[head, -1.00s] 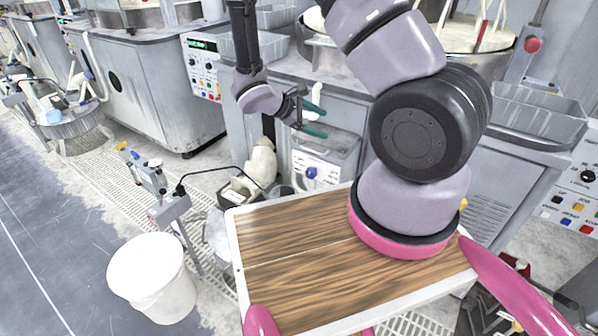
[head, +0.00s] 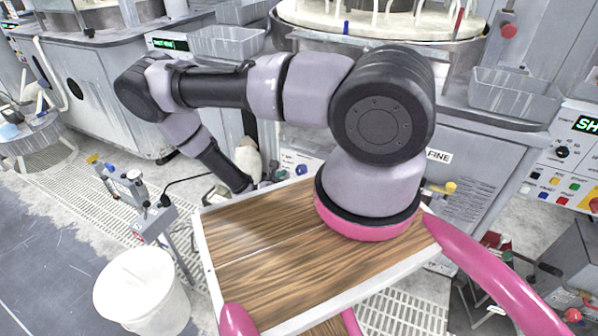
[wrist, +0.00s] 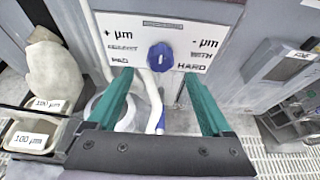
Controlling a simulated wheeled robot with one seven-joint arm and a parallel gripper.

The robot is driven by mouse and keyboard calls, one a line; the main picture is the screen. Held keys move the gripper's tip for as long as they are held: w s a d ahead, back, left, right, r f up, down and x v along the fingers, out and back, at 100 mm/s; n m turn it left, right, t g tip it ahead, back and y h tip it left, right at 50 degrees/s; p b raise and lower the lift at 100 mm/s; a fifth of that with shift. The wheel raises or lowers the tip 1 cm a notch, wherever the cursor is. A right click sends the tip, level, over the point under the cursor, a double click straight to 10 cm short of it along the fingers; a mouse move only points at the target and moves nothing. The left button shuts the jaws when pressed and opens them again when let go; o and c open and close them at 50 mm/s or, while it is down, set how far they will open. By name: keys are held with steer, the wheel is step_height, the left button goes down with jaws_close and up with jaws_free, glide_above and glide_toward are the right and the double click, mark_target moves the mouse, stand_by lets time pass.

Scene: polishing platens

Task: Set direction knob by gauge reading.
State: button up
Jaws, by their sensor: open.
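The blue knob (wrist: 160,57) is on a white panel (wrist: 180,28) in the wrist view, with a pale mark across its face. Left of the knob the panel reads "+ µm" and "PAD", with a smaller word that seems to be "AGAINST". Right of it are "- µm", "WITH" and "HARD". My gripper (wrist: 158,75) is open, its green fingers pointing toward the panel on either side below the knob, with nothing between them but view of a white hose. The knob also shows in the head view (head: 302,170); my fingers cannot be made out there. No gauge face is clearly readable.
Two bins labelled "100 µm" (wrist: 47,105) stand left of my gripper beside a pale lumpy sack (wrist: 55,70). A stand with a small head (head: 135,178) and a white bucket (head: 145,290) are at left. Green displays (head: 168,44) sit on machines.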

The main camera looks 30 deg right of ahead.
mark_target(298, 171)
steer(key=x, duration=0.8)
steer(key=shift+c, duration=0.3)
jaws_close()
steer(key=n+g+h, duration=0.1)
steer(key=n, duration=0.2)
steer(key=shift+w+a+g, duration=0.1)
steer(key=shift+g, duration=0.2)
steer(key=shift+n+g+h, duration=0.5)
steer(key=shift+n+h, duration=0.6)
steer(key=shift+n, duration=0.4)
